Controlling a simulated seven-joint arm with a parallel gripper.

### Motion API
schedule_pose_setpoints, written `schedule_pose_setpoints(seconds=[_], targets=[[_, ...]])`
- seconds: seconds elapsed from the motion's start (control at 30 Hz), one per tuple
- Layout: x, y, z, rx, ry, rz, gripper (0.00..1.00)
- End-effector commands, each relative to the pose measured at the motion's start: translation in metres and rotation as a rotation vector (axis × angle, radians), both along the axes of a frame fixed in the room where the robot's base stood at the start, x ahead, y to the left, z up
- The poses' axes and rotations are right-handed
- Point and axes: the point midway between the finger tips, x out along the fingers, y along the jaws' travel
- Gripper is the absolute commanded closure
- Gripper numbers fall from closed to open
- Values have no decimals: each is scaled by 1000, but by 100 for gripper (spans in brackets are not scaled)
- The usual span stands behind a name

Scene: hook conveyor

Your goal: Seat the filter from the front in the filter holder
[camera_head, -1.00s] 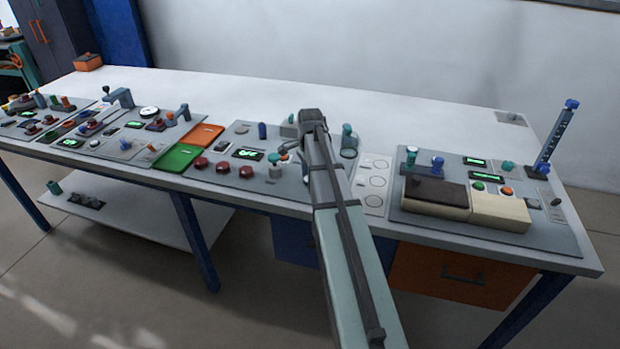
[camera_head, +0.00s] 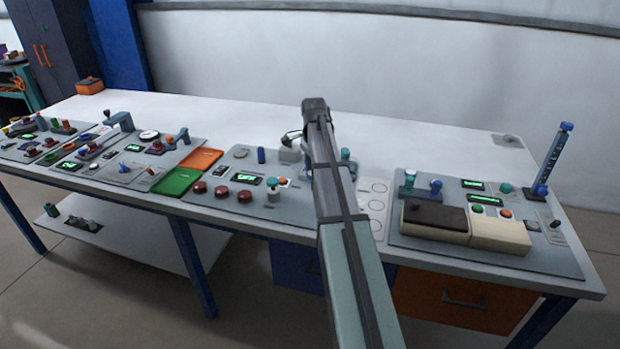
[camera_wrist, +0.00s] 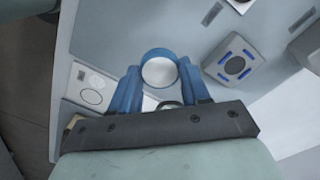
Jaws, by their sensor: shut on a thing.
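In the wrist view my gripper (camera_wrist: 159,72) has two blue fingers shut on a round piece with a blue rim and a white face, which I take to be the filter (camera_wrist: 158,54). It is held above the grey panel. A grey block (camera_wrist: 233,65) with a dark round centre and blue marks lies to the right of the fingers, apart from them. I cannot tell for sure which part is the filter holder. In the head view my arm hides most of the gripper and the held piece.
A pale block (camera_head: 290,154) and a blue peg (camera_head: 261,155) stand on the middle panel, left of my arm. Red buttons (camera_head: 221,191) line its front.

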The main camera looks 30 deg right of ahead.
Motion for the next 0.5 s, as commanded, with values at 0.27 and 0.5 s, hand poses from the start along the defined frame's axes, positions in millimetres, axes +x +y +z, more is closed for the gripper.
schedule_pose_setpoints(seconds=[0.27, 0.5], targets=[[87, -46, 0, 1, 3, -13, 83], [117, -59, 3, -5, -13, -14, 83]])
